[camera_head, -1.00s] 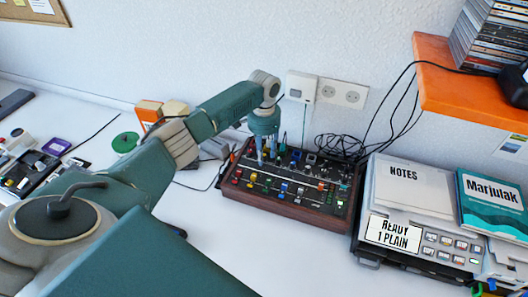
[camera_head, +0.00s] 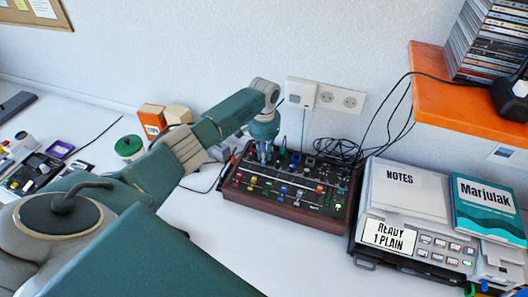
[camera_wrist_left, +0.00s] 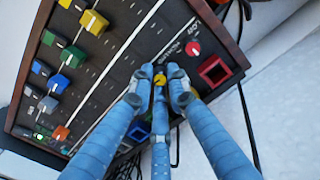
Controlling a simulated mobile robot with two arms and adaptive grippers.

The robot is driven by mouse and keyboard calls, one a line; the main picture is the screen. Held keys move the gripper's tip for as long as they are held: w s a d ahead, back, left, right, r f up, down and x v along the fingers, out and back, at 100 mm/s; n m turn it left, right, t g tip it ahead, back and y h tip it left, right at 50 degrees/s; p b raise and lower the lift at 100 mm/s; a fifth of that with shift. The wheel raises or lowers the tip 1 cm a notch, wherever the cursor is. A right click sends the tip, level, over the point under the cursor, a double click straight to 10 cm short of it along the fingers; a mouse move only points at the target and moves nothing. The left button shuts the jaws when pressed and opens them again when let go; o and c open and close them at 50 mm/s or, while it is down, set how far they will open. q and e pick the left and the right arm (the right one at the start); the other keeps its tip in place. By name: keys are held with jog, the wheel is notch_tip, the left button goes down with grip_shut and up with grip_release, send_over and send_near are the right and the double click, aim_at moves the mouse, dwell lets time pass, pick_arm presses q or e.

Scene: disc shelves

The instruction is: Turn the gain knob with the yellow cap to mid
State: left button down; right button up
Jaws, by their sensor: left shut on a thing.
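The mixer (camera_head: 275,208) is a dark panel with wooden sides, standing on the white desk against the wall. The gain knob with the yellow cap (camera_wrist_left: 159,80) shows in the left wrist view between my fingertips. My left gripper (camera_head: 264,156) points down over the mixer's back left part. In the left wrist view its blue fingers (camera_wrist_left: 161,75) are shut around the yellow-capped knob, which they partly hide. The knob's pointer angle is hard to make out. My right gripper is in neither view.
A red knob (camera_wrist_left: 193,48) and a red square frame (camera_wrist_left: 214,72) sit close beside the fingers. Colored slider caps (camera_wrist_left: 93,22) fill the panel's other side. A printer-like device (camera_head: 405,215) stands right of the mixer, under an orange shelf (camera_head: 470,105). Black cables (camera_head: 338,150) lie behind.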

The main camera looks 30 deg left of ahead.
pick_arm(q)
jog(key=n+p, duration=0.1)
jog(key=n, duration=0.1)
jog(key=n+p, duration=0.2)
jog(key=shift+d+r+n, duration=0.1)
jog(key=shift+r+n, duration=0.1)
jog(key=shift+n, duration=0.1)
jog(key=n+p, duration=0.3)
jog(key=n, duration=0.2)
jog(key=shift+f, duration=0.1)
jog(key=n+p, duration=0.1)
jog(key=n, duration=0.4)
jog(key=shift+n, duration=0.4)
jog(key=n+p, duration=0.1)
jog(key=n, duration=0.4)
jog(key=shift+w+n, duration=0.1)
jog(key=shift+n, duration=0.3)
jog(key=c, duration=1.7)
grip_release()
jog(key=shift+o, duration=0.2)
